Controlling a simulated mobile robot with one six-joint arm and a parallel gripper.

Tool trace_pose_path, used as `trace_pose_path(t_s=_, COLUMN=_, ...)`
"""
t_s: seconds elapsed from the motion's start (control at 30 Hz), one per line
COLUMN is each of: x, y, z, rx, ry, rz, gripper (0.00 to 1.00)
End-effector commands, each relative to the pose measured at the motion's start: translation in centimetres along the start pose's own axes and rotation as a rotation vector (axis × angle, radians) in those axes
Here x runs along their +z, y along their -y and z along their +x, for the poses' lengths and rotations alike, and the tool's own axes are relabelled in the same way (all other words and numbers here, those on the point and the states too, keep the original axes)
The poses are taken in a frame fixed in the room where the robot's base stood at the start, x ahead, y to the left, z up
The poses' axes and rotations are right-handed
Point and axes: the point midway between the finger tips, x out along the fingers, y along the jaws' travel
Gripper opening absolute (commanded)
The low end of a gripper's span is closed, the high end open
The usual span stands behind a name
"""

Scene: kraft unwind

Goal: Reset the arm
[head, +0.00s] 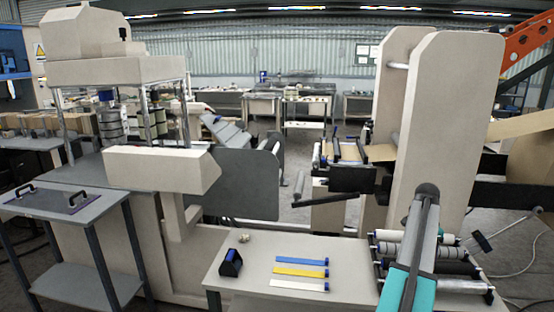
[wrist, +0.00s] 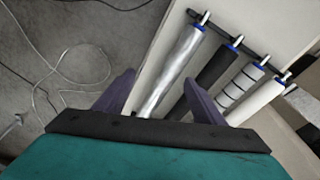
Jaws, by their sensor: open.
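My gripper (wrist: 160,82) shows in the wrist view as two dark purple fingers spread apart, with nothing held between them. Beyond the fingers lies a rack of rollers: a silver roller (wrist: 175,70), a black roller (wrist: 216,68), a banded grey roller (wrist: 241,85) and a white roller (wrist: 258,102). The silver roller shows through the gap between the fingers; I cannot tell the exact distance. In the head view my arm (head: 418,240), grey and teal, reaches up in front of the roller rack at the lower right. The fingers cannot be made out there.
A pale table (head: 235,293) holds a dark blue-black block (head: 231,263) and blue, yellow and white strips (head: 300,272). Tall beige machine uprights (head: 455,110) stand behind my arm. Loose cables (wrist: 62,75) lie on the grey floor. A grey side table (head: 70,203) stands left.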

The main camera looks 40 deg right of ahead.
Motion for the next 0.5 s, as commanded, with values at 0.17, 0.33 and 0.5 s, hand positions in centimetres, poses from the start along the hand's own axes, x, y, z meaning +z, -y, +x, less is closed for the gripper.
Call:
trace_pose_path(t_s=0.17, x=7.4, y=3.5, z=1.8, rx=-0.015, ry=0.009, rz=-0.163, gripper=0.63)
trace_pose_path(t_s=0.33, x=14.0, y=6.0, z=3.2, rx=-0.030, ry=0.017, rz=-0.313, gripper=0.63)
trace_pose_path(t_s=0.5, x=20.8, y=7.8, z=4.6, rx=-0.044, ry=0.024, rz=-0.463, gripper=0.63)
